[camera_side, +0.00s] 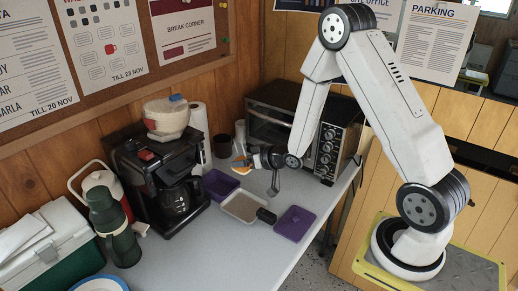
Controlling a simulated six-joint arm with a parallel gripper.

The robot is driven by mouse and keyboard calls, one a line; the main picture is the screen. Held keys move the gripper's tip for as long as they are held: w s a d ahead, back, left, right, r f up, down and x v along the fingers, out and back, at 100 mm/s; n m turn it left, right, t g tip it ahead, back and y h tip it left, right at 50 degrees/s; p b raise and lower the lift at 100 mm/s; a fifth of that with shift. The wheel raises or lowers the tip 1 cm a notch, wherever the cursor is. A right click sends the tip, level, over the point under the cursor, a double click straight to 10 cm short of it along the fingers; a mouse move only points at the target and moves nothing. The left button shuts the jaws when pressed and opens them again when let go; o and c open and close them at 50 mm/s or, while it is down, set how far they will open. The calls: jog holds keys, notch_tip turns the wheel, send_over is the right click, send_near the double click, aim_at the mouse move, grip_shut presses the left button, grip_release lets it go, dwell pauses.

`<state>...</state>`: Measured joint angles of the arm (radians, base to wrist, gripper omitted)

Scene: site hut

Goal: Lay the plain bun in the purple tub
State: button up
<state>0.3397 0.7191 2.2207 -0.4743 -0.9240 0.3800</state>
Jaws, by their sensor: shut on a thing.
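My gripper (250,160) reaches left from the end of my arm, above the back part of the table. It is shut on a small tan and orange thing that looks like the plain bun (239,159), partly hidden by the fingers. The purple tub (207,186) stands open on the table, below and to the left of my gripper, beside the coffee machine. The held thing is above the tub's back right side and apart from it. What lies inside the tub is too small to tell.
A pale tray (239,213) with a dark handle stands right of the tub. A purple lid (295,223) lies near the table edge. The coffee machine (160,175), green flask (112,228) and toaster oven (325,150) flank the area. A paper roll (198,125) and dark cup (222,146) stand behind.

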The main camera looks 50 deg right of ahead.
jog(key=shift+w, duration=0.1)
jog(key=w+d+f, duration=0.2)
jog(key=w+f, duration=0.7)
jog(key=w, duration=0.4)
jog(key=shift+d+f, duration=0.15)
jog(key=shift+f, duration=0.05)
dwell(0.3)
jog(key=shift+w+f, duration=0.15)
jog(key=shift+f, duration=0.75)
jog(key=shift+w+f, duration=0.15)
jog(key=shift+f, duration=0.75)
jog(key=shift+f, duration=0.65)
jog(key=o, duration=1)
jog(key=shift+s, duration=0.1)
